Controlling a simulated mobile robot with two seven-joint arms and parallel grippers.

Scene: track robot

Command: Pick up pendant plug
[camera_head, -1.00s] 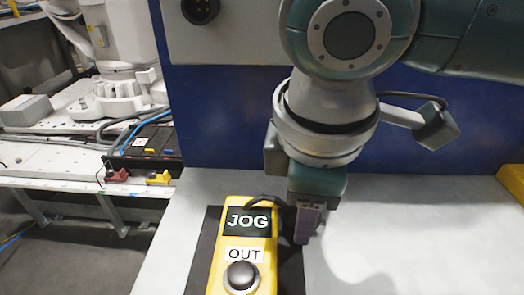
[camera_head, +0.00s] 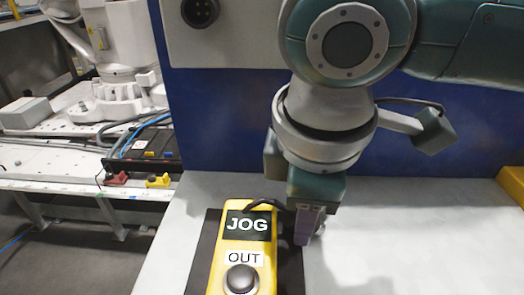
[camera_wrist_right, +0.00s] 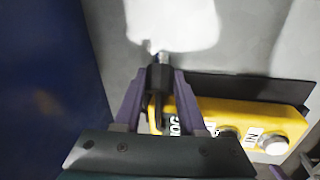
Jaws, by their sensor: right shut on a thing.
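The pendant plug (camera_wrist_right: 158,76) is a black piece with a metal tip, seen between the two purple fingers of my right gripper (camera_wrist_right: 157,84) in the right wrist view. The gripper is shut on it. In the head view my right gripper (camera_head: 308,224) points down just right of the yellow pendant, and its fingers hide the plug. The yellow pendant (camera_head: 243,251) lies on a dark mat, with a JOG label and a round button marked OUT. A black cable runs from its top toward the gripper. My left gripper is not in view.
A round black socket (camera_head: 200,11) is on the grey panel above a blue wall (camera_head: 225,120). The grey tabletop (camera_head: 400,245) is clear to the right, up to a yellow block (camera_head: 512,180) at the edge. A white robot (camera_head: 122,70) stands on a bench at left.

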